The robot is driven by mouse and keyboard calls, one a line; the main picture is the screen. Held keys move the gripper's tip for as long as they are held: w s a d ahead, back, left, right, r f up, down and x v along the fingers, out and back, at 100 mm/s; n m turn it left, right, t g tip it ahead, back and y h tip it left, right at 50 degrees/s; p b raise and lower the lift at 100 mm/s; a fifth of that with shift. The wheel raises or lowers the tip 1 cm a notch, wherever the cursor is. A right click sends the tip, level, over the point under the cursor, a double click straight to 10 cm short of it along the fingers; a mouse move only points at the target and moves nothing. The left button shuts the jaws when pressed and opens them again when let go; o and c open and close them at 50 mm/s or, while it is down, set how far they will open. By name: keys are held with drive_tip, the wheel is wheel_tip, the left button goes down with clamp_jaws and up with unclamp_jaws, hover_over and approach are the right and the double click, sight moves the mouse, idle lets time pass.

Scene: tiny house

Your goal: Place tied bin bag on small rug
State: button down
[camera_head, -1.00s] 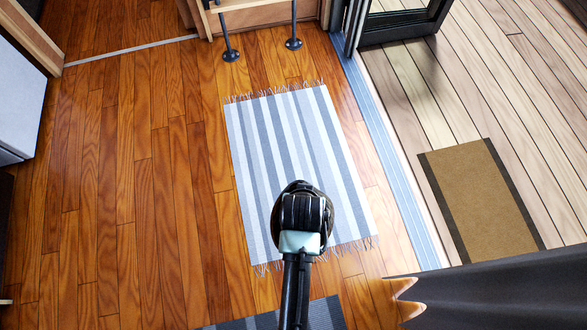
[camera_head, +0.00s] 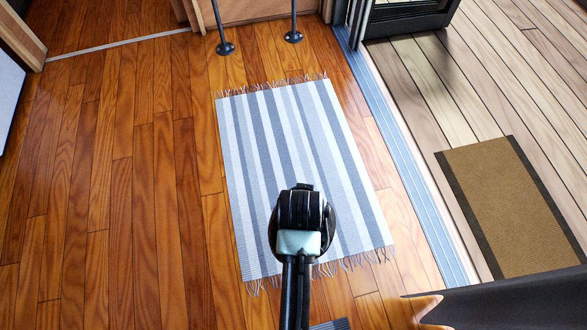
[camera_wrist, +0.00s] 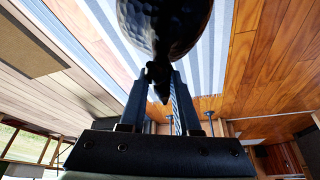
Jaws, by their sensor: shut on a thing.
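The tied bin bag is black and shiny. In the wrist view the bin bag (camera_wrist: 165,25) hangs from my gripper (camera_wrist: 160,88), whose fingers are shut on its knotted neck. In the head view only dark edges of the bag (camera_head: 328,222) show around my wrist, and the fingertips are hidden. The small rug (camera_head: 345,165) has blue, grey and white stripes with fringed ends and lies flat on the wooden floor. My wrist and the bag appear over the near part of the rug. I cannot tell the bag's height above it.
A brown doormat (camera_head: 515,205) with dark borders lies on the deck at the right, past the door track (camera_head: 405,150). Two black legs (camera_head: 225,48) stand beyond the rug. A dark grey surface (camera_head: 510,308) is at the lower right. The floor at left is clear.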

drive_tip(key=shift+w+f+b, duration=0.25)
drive_tip(key=shift+f+b, duration=0.4)
drive_tip(key=shift+f, duration=0.05)
wheel_tip(320, 180, down, 10)
drive_tip(key=b, duration=0.6)
drive_tip(key=shift+b, duration=0.4)
drive_tip(key=c, duration=0.6)
unclamp_jaws()
drive_tip(key=shift+s+f, duration=0.15)
drive_tip(key=p+v, duration=0.7)
drive_tip(key=v, duration=0.5)
drive_tip(key=shift+p, duration=0.35)
